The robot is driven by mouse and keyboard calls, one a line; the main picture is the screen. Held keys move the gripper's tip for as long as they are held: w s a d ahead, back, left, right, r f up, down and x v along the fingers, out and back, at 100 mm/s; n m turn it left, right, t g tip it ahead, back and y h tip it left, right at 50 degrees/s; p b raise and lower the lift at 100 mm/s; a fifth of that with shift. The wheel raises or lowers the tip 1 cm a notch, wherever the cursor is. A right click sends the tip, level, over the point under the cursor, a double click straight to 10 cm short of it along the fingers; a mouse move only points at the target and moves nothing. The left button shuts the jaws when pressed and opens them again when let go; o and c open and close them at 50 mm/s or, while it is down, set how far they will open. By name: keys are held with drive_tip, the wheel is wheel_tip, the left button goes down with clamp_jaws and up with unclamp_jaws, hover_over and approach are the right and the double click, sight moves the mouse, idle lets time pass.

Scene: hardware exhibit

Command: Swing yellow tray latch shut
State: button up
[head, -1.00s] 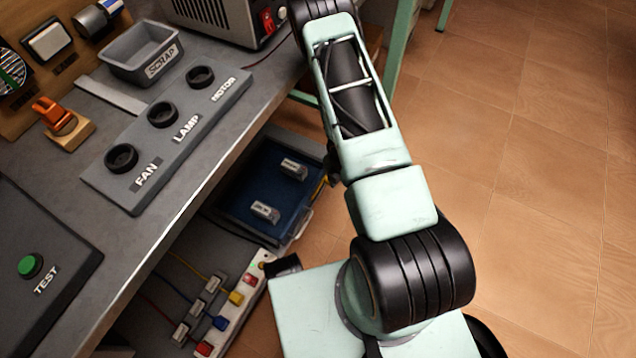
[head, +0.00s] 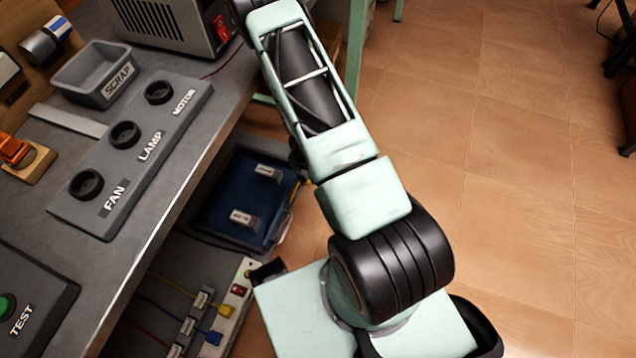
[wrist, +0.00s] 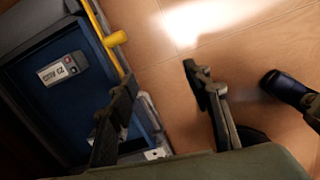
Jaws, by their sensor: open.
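The tray with a blue floor (head: 228,190) sits under the bench and holds two small labelled blocks. Its blue floor also fills the left of the wrist view (wrist: 85,98). The yellow latch (wrist: 117,39) runs as a thin bar along the tray's right edge, with a rounded end sticking out to the right. In the head view only a small yellow bit (head: 297,190) shows. My gripper (wrist: 160,92) is open and empty, its left finger over the tray's edge and its right finger over the floor. The latch end lies beyond the fingers, apart from them. The head view does not show the fingers.
The grey bench (head: 190,185) overhangs the tray and carries a FAN, LAMP and MOTOR panel (head: 130,150). A power strip (head: 232,310) with plugs and cables lies below the tray in the head view.

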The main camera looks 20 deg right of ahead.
drive_tip(key=shift+m, duration=0.3)
drive_tip(key=shift+d+r, duration=0.2)
drive_tip(key=shift+r, duration=0.65)
drive_tip(key=shift+d+r, duration=0.25)
drive_tip(key=shift+r, duration=0.65)
drive_tip(key=shift+d+r, duration=0.2)
drive_tip(key=shift+r, duration=0.65)
